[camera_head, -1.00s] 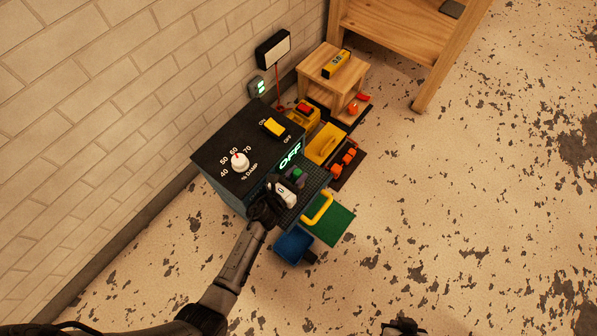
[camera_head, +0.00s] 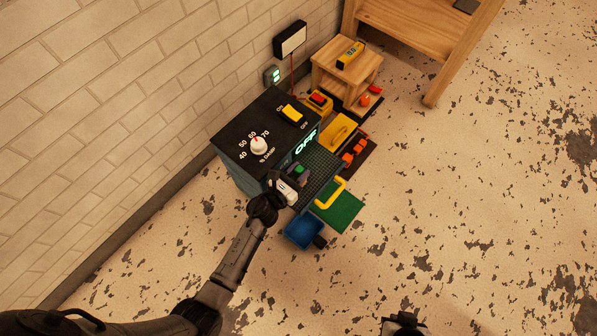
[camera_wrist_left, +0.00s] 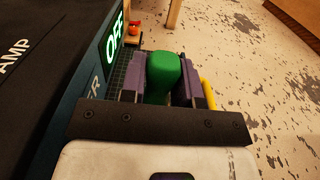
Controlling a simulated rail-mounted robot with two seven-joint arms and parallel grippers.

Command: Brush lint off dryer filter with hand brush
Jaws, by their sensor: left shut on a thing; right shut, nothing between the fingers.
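The dark mesh dryer filter (camera_head: 321,162) lies flat along the front of the dark dryer box (camera_head: 250,130), below a lit OFF sign (camera_head: 306,142). My left gripper (camera_head: 296,176) is shut on a green handle (camera_head: 301,170), which looks like the hand brush's grip. It is over the filter's near-left end. In the left wrist view the green handle (camera_wrist_left: 165,77) stands between the purple-grey fingers, and mesh (camera_wrist_left: 124,68) shows beside them. The bristles are hidden, so I cannot tell whether they touch the mesh. My right gripper (camera_head: 402,326) is empty and shut at the bottom edge, partly cut off.
A green panel with a yellow handle (camera_head: 340,210) and a blue bin (camera_head: 304,231) sit below the filter. Yellow and orange items (camera_head: 341,132) and a small wooden stand (camera_head: 346,62) stand beyond. A brick wall is behind the dryer. Floor to the right is clear.

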